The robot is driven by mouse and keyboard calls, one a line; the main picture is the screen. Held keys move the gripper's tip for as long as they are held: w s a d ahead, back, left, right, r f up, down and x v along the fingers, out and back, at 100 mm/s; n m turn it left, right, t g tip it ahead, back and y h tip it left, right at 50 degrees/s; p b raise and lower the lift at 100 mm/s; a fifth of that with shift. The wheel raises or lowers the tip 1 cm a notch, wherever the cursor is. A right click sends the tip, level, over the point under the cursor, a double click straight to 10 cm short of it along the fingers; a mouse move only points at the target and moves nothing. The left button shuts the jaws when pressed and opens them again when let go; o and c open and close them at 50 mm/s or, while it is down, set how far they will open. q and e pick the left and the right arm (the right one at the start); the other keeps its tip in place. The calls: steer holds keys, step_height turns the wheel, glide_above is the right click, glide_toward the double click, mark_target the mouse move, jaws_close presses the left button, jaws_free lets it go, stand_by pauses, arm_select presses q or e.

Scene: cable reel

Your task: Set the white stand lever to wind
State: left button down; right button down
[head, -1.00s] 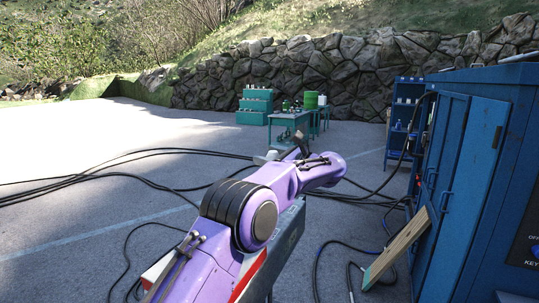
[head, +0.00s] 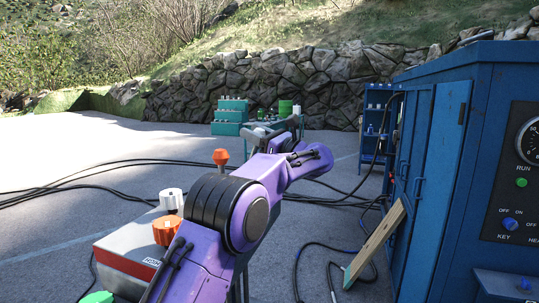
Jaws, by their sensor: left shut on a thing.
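My left arm is purple and comes in from the bottom of the head view. It bends at a black-banded joint, and its dark gripper (head: 281,128) is at the far end, partly behind my wrist. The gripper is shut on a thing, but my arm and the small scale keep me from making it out. I cannot clearly pick out the white stand lever. A white knob (head: 171,199) stands left of my arm, with an orange knob (head: 166,230) in front of it. My right gripper is not in view.
A grey box with a red stripe (head: 127,262) stands at lower left. A blue cabinet (head: 440,170) with a control panel fills the right side, and a wooden plank (head: 374,246) leans against it. Black cables (head: 75,182) cross the ground. Open pavement lies at left.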

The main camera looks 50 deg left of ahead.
arm_select(q)
steer(key=shift+w+d+f+y+b, duration=0.2)
steer(key=shift+d+f+y+b, duration=0.15)
steer(key=shift+f+b, duration=0.2)
steer(key=shift+w+d+r+y+b, duration=0.2)
steer(key=shift+d+y+b, duration=0.1)
steer(key=shift+d, duration=0.1)
steer(key=shift+r, duration=0.15)
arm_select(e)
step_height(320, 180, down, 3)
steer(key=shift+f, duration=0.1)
arm_select(q)
steer(key=c, duration=0.6)
jaws_free()
